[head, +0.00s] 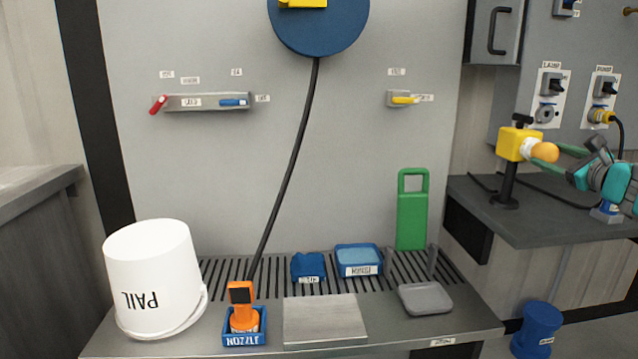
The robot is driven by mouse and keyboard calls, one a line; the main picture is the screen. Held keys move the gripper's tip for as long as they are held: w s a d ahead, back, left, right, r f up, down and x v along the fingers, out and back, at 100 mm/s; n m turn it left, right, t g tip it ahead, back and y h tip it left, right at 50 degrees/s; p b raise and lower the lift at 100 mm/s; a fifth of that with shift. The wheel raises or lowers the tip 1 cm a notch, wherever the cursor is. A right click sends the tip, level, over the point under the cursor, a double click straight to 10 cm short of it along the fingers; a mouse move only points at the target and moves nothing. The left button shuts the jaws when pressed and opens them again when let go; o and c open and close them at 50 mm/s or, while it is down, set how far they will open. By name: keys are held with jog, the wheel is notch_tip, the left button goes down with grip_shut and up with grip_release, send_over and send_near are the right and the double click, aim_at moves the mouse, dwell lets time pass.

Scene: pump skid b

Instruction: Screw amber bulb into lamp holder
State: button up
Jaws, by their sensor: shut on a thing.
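The amber bulb (544,152) is a round orange globe at the right of the head view. It sits at the right face of the yellow lamp holder (515,144), which stands on a black post with a black knob on top. My gripper (560,157) reaches in from the right with its green fingers shut on the bulb.
The lamp holder stands on a dark side shelf (545,222), with a LAMP switch plate (548,97) behind. A white pail (152,275), an orange nozzle (243,312), blue trays and a green board (411,215) occupy the bench at left. A blue container (537,328) stands below the shelf.

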jog(key=shift+m, duration=0.3)
jog(key=o, duration=0.9)
jog(key=shift+s+d+b, duration=0.2)
jog(key=shift+s, duration=1.75)
jog(key=shift+s+d+b, duration=0.15)
jog(key=shift+s, duration=1.75)
jog(key=shift+s+d+p, duration=0.2)
jog(key=shift+s+p, duration=0.15)
jog(key=shift+s, duration=2.15)
